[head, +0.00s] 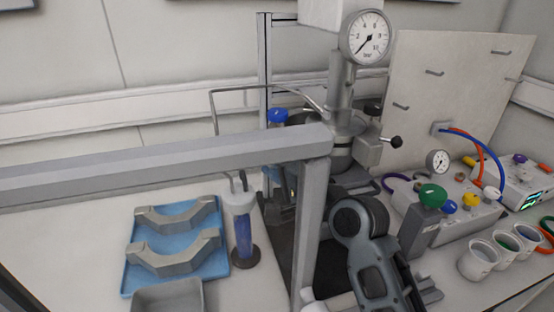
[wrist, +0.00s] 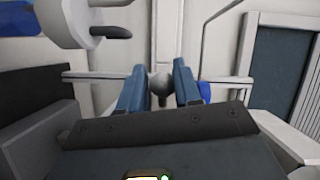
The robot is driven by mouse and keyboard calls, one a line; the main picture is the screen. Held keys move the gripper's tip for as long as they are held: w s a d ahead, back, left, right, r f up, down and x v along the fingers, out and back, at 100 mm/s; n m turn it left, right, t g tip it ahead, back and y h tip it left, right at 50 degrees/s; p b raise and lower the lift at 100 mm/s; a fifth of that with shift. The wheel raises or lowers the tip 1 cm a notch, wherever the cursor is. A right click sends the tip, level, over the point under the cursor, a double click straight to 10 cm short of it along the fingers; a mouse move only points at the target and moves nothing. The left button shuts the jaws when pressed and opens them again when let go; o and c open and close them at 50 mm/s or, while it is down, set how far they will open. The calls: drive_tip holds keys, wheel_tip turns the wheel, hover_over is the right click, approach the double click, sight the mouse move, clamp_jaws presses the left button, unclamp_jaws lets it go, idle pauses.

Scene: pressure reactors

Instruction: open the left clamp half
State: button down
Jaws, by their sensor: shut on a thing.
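In the wrist view my gripper (wrist: 159,88) has its two blue-grey fingers closed on a small grey rounded knob (wrist: 161,86). Whether this knob belongs to the left clamp half cannot be told. In the head view the steel reactor (head: 342,152) stands upright in the middle, with a black ball-ended handle (head: 396,142) on its right. The clamp around its upper part is mostly hidden by a grey frame bar. My fingertips are hidden in the head view. Two grey half-ring pieces (head: 178,214) (head: 174,254) lie on a blue tray (head: 127,281) at the left.
A grey bar (head: 150,165) and post (head: 311,235) cross in front of the reactor. A bottle with blue contents (head: 243,237) stands beside the tray. A pressure gauge (head: 366,37) sits above the reactor. A valve box (head: 470,215) and several cups crowd the right.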

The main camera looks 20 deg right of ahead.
drive_tip(key=shift+d+r, duration=0.25)
drive_tip(key=shift+r, duration=0.3)
drive_tip(key=c, duration=1)
unclamp_jaws()
drive_tip(key=shift+o, duration=0.3)
drive_tip(key=shift+f, duration=0.2)
drive_tip(key=shift+f, duration=0.1)
drive_tip(key=shift+a, duration=0.1)
